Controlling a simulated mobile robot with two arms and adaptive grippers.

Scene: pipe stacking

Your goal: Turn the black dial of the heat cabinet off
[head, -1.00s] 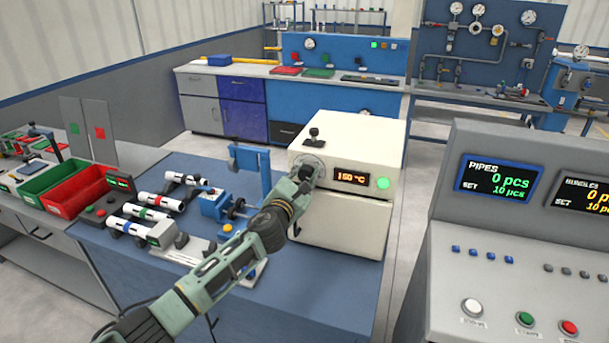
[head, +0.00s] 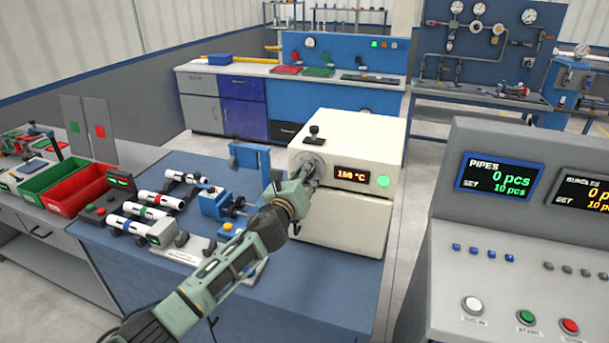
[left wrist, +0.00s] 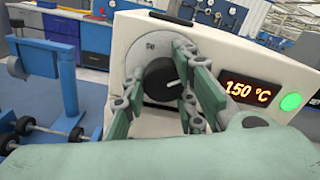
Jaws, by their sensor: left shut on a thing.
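The white heat cabinet (head: 345,220) stands on the blue bench. Its black dial (left wrist: 164,80) has a white mark and sits on a round grey plate (left wrist: 133,60), left of an orange display (left wrist: 249,92) reading 150 °C. A green lamp (left wrist: 291,102) glows right of the display. My left gripper (head: 308,174) is at the dial. In the left wrist view its fingers (left wrist: 158,76) lie on both sides of the dial, shut on it. In the head view the gripper hides most of the dial. My right gripper is not in view.
A black handle (head: 314,134) stands on the cabinet top. A blue clamp stand (head: 250,158) and several striped pipes (head: 160,200) are on the bench to the left. Red (head: 78,190) and green bins stand further left. A grey counter console (head: 490,240) fills the right.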

